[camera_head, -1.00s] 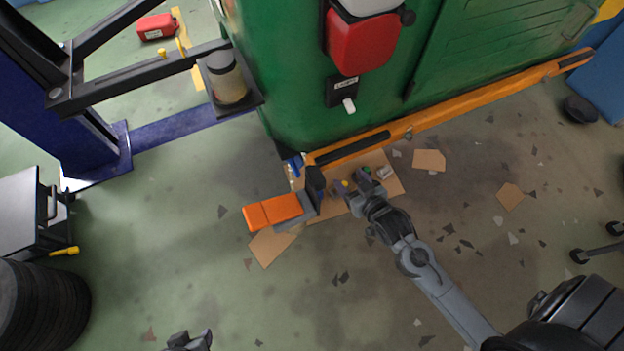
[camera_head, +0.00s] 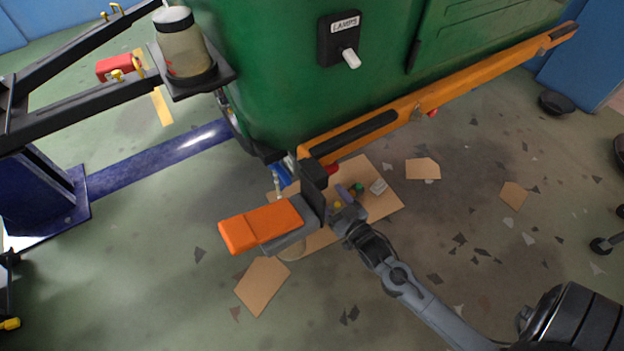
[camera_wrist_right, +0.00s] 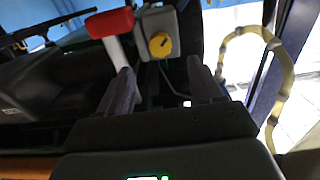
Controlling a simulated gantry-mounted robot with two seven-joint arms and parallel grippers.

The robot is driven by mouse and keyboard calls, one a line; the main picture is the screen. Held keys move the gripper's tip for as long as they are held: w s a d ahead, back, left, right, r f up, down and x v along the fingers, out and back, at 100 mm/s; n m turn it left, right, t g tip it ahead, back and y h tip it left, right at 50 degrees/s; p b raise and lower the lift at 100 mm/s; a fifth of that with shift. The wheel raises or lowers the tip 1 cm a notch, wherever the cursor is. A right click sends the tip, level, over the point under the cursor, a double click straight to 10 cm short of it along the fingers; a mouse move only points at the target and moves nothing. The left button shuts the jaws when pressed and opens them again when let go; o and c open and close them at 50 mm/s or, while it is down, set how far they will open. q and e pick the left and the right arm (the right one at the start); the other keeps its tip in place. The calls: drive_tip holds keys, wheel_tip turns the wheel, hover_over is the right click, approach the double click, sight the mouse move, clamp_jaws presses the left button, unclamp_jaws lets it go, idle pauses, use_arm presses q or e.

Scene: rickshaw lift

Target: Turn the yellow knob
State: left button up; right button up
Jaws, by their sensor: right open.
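The yellow knob (camera_wrist_right: 160,45) is on a pale grey box in the right wrist view. My right gripper (camera_wrist_right: 161,66) is open, with its two fingers apart and the knob showing between and beyond the tips. Nothing is held in it. In the head view my right gripper (camera_head: 346,208) is low at the front end of the orange rail. A small yellow spot shows beside it there, but I cannot tell whether it is the knob. Contact with the knob is not visible. My left gripper is out of view.
A red-capped lever (camera_wrist_right: 110,22) stands left of the knob, and a looped hose (camera_wrist_right: 281,75) hangs right. In the head view, the green body (camera_head: 270,75), orange rail (camera_head: 470,88) and orange block (camera_head: 262,224) surround the gripper. Cardboard pieces (camera_head: 422,169) lie on the floor.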

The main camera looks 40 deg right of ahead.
drive_tip(key=w+d+b, duration=0.1)
drive_tip(key=w+b, duration=0.3)
drive_tip(key=w, duration=0.5)
drive_tip(key=shift+d, duration=0.1)
